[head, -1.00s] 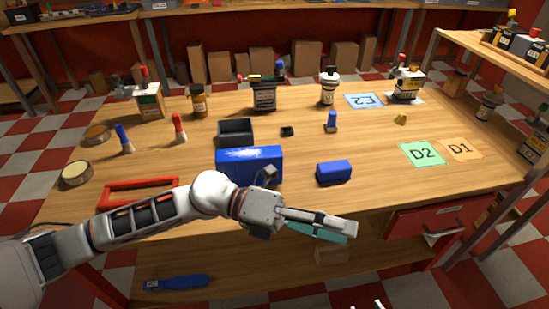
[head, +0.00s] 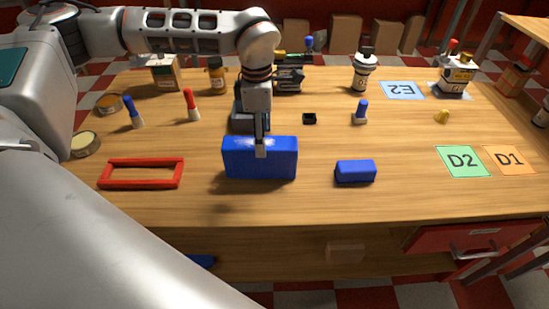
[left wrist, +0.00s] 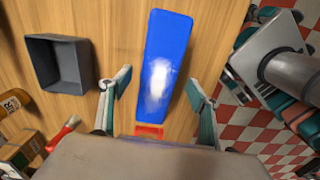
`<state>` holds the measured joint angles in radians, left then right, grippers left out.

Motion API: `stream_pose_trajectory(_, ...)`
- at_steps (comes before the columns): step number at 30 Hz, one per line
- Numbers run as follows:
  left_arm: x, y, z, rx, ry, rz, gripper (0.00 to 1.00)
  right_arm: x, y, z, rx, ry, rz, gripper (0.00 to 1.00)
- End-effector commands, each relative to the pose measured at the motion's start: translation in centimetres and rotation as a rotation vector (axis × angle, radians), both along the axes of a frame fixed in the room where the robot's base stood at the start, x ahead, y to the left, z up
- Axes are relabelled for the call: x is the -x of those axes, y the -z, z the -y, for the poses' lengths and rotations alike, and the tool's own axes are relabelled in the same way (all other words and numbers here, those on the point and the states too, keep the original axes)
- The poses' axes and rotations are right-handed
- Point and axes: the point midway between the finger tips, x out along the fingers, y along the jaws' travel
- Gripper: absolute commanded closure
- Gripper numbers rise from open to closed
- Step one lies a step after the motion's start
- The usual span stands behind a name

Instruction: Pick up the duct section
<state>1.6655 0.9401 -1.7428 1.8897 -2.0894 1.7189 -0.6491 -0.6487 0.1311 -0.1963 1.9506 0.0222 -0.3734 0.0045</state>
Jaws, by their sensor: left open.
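A large blue box-shaped piece (head: 260,165), which looks like the duct section, stands at the front middle of the wooden table. My left gripper (head: 260,146) is over its top, pointing down. In the left wrist view the same blue piece (left wrist: 166,70) lies between the two spread fingers of my left gripper (left wrist: 160,78), with a gap on each side. The gripper is open and holds nothing. In the head view the fingers hide part of the piece's top and front. My right gripper is in neither view.
A grey open box (left wrist: 58,65) stands close behind the blue piece. A red frame (head: 141,174) lies to its left and a smaller blue block (head: 355,171) to its right. Mats D2 (head: 462,161) and D1 (head: 510,160) lie right, with bare table between.

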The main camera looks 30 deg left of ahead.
Motion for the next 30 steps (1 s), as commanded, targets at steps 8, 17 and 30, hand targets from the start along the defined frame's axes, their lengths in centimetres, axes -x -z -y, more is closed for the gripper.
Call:
stream_pose_trajectory(8, -0.1, 3.2, -0.8, -0.018, -0.007, -0.013, 0.38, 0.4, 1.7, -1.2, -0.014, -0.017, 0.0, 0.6)
stream_pose_trajectory(17, 0.0, 5.7, -0.7, -0.017, -0.006, -0.014, 0.38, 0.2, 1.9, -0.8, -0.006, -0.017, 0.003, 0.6)
stream_pose_trajectory(30, 0.3, 10.7, -0.7, -0.017, -0.006, -0.013, 0.38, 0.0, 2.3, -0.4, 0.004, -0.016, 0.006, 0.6)
